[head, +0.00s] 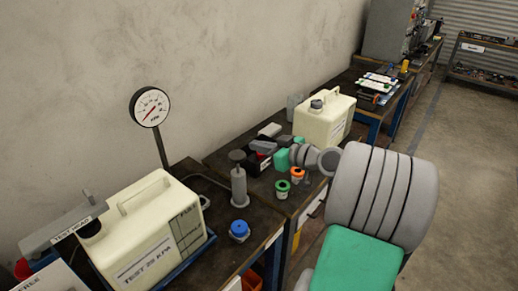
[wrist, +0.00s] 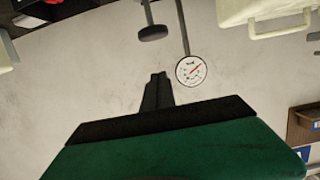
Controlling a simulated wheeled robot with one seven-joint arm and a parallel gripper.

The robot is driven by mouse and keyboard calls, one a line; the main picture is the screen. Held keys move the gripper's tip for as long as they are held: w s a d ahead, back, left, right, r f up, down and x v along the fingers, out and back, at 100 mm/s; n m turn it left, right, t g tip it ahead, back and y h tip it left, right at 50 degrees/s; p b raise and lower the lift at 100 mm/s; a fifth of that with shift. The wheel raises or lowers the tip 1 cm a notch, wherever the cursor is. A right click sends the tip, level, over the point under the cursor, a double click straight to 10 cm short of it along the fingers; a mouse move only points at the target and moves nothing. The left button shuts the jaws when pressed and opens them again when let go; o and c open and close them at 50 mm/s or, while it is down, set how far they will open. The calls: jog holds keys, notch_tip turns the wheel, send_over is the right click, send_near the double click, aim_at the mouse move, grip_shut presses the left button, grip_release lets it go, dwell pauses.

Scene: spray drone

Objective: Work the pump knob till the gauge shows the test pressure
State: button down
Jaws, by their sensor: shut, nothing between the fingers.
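The pump (head: 239,184) is a grey upright cylinder with a dark round knob (head: 237,156) on top, standing on the near bench. The knob also shows in the wrist view (wrist: 152,33), where the scene appears upside down.
A cream tank (head: 150,232) labelled with a test pressure stands left of the pump. A blue-capped item (head: 239,231) sits in front of the pump. Orange (head: 297,174) and green-ringed (head: 282,188) pieces and another cream tank (head: 325,118) stand on the bench to the right.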

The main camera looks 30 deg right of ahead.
jog(key=p, duration=0.1)
send_over(239, 156)
jog(key=s, duration=0.2)
jog(key=f, duration=0.3)
jog(key=d+f+p, duration=0.1)
jog(key=f, duration=0.1)
jog(key=shift+f, duration=0.25)
notch_tip(239, 156, down, 6)
jog(key=b, duration=0.7)
jog(key=shift+b, duration=0.3)
jog(key=r, duration=0.1)
jog(key=r+p, duration=0.1)
jog(key=r, duration=0.2)
jog(key=shift+s+d+r, duration=0.2)
jog(key=shift+s+r, duration=0.15)
jog(key=shift+s, duration=0.05)
jog(key=b+v, duration=0.1)
jog(key=v, duration=0.8)
